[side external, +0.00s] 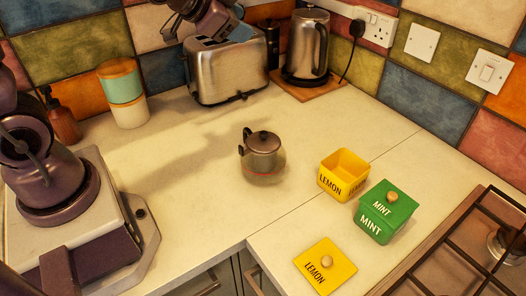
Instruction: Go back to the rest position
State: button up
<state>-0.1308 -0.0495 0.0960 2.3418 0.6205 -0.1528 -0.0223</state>
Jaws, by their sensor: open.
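My gripper (232,24) is at the top edge of the side view, partly cut off, in front of the toaster and high above the counter. It is open, and I see nothing held in it. A small dark teapot (262,152) with a knobbed lid stands upright mid-counter, with a clear, glass-like part low around it. A yellow LEMON box (343,176) stands open to its right. Its yellow lid (325,266) lies flat near the front edge, knob up. A green MINT box (374,226) stands beside the yellow box with its green lid (388,201) on top.
A steel toaster (226,70) and an electric kettle (306,42) on a wooden board stand along the tiled wall. A teal and white canister (122,92) and a brown bottle (62,120) are at the left. A gas hob (470,250) is at the right. The counter left of the teapot is clear.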

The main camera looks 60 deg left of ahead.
jog(key=s+d+r+n+g, duration=0.1)
jog(key=s+d+n+g, duration=0.1)
jog(key=s, duration=0.7)
jog(key=s+d+r+n+g+h, duration=0.1)
jog(key=s+d, duration=0.4)
jog(key=s, duration=0.5)
jog(key=r+n+g, duration=0.1)
jog(key=g, duration=0.1)
jog(key=shift+s+d+r+n+g, duration=0.15)
jog(key=shift+s+d+n+g, duration=0.05)
jog(key=shift+d+n+g, duration=0.1)
